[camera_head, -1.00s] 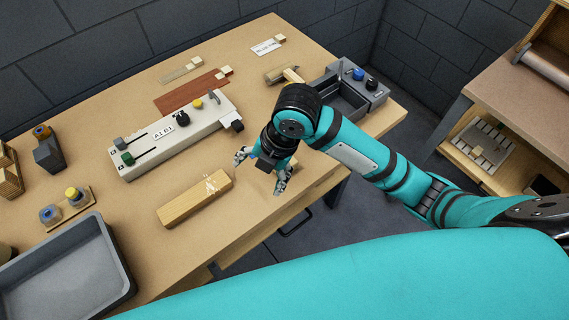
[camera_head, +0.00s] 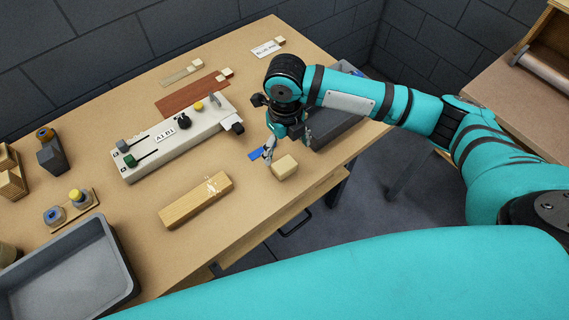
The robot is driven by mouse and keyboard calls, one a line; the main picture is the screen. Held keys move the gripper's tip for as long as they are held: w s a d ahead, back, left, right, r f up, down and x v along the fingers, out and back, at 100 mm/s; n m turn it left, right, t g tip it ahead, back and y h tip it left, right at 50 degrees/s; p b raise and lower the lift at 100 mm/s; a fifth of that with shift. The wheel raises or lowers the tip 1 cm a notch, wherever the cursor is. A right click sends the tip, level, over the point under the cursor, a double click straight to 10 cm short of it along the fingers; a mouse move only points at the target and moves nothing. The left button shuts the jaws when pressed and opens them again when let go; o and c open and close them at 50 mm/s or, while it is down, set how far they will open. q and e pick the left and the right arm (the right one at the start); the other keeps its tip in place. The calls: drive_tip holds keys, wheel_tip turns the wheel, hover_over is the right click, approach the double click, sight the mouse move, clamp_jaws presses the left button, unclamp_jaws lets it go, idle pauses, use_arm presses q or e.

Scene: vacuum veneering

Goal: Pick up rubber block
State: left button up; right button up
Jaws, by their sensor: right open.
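A small cream block (camera_head: 285,167), which may be the rubber block, lies on the workbench (camera_head: 130,190) near its front edge. I cannot tell its material. My right gripper (camera_head: 288,146) is open and points down just behind the block. Its left finger is close to the block's back left side; I cannot tell whether they touch. Nothing shows between the fingers. A flat blue piece (camera_head: 257,153) lies by the left finger. My left gripper is out of view.
A long wooden block (camera_head: 197,198) with a clear strip lies left of the gripper. A control box (camera_head: 165,141) with levers and knobs stands behind it. A grey tray (camera_head: 122,285) sits at front left. Bare bench lies between.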

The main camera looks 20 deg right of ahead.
sight(284, 164)
wheel_tip(284, 164, down, 3)
drive_tip(key=shift+r, duration=0.1)
drive_tip(key=f, duration=0.1)
drive_tip(key=f+p, duration=0.2)
drive_tip(key=f, duration=0.1)
drive_tip(key=shift+s+a, duration=0.15)
drive_tip(key=shift+s, duration=0.1)
drive_tip(key=shift+f, duration=0.65)
drive_tip(key=c, duration=1.3)
